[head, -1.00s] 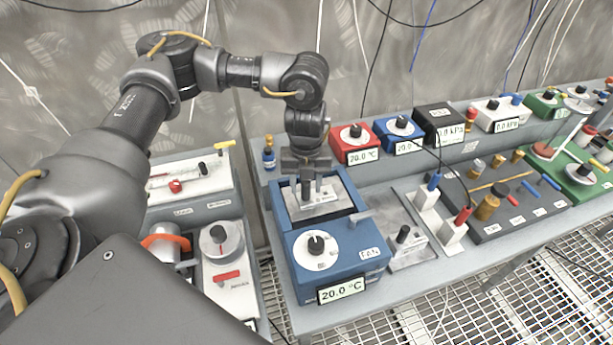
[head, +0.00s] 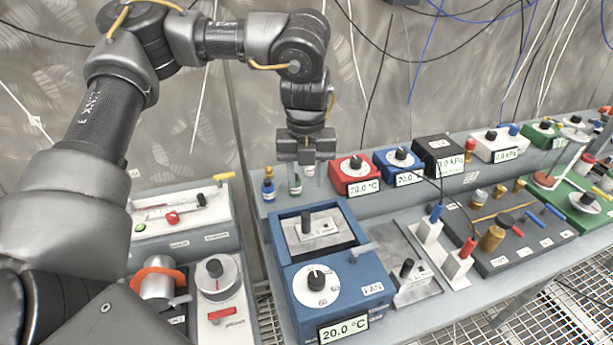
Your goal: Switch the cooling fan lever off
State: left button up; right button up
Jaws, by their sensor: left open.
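The blue box (head: 357,310) with a FAN label (head: 372,289) stands in the middle. It has a white dial with a black knob (head: 316,280) and a 20.0 °C display. A short grey lever (head: 361,249) sticks out at its right side, near the FAN label. The box's open recess holds a metal block with a black upright peg (head: 306,222). My left gripper (head: 308,168) is open, above and behind the recess, apart from the lever. Small bottles partly show behind its fingers. My right gripper is out of view.
A metal plate with a black knob (head: 407,268) and white blocks with blue and red plugs (head: 457,262) stand close to the box's right. Red (head: 355,172) and blue boxes stand behind. Another bench with levers (head: 185,215) is at the left.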

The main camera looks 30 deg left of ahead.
aim_at(355, 252)
jog(key=k, duration=1.5)
